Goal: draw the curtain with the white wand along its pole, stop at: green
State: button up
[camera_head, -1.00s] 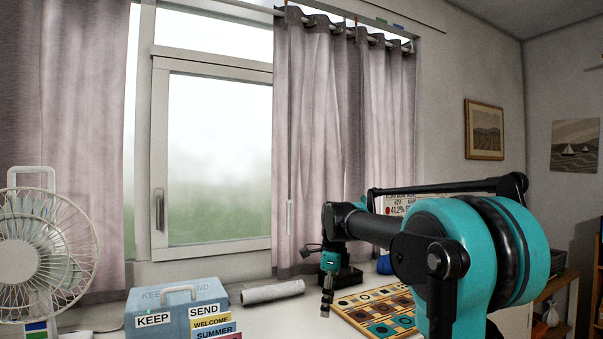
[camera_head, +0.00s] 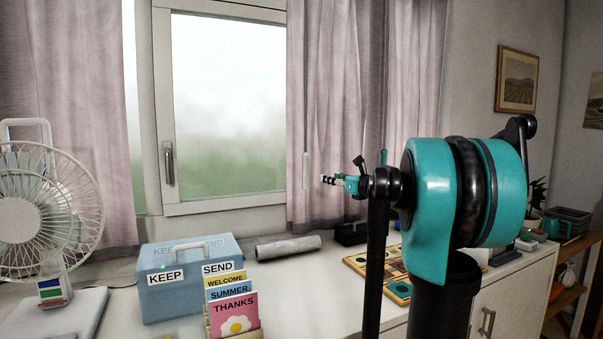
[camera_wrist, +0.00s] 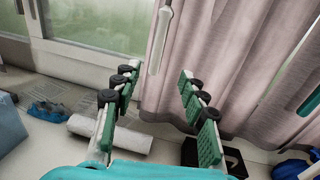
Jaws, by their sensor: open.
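The right curtain (camera_head: 335,110) hangs in mauve folds at the right side of the window. Its white wand (camera_head: 306,170) hangs at the curtain's left edge, and its lower end also shows in the wrist view (camera_wrist: 160,40). My gripper (camera_head: 325,180) is raised in front of the curtain, a little right of the wand's lower end. In the wrist view my gripper (camera_wrist: 155,95) is open and empty, with the wand beyond and above its fingertips, apart from them. The pole and its coloured marks, green included, are out of the current views.
A blue box (camera_head: 185,285) with KEEP and SEND labels, a card rack with a THANKS card (camera_head: 236,315), and a white fan (camera_head: 45,210) stand on the counter. A grey roll (camera_head: 288,248) lies below the window. A second curtain (camera_head: 70,100) hangs at the left.

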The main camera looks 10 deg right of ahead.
aim_at(307, 172)
jog(key=x, duration=1.7)
jog(key=shift+w, duration=0.1)
grip_shut()
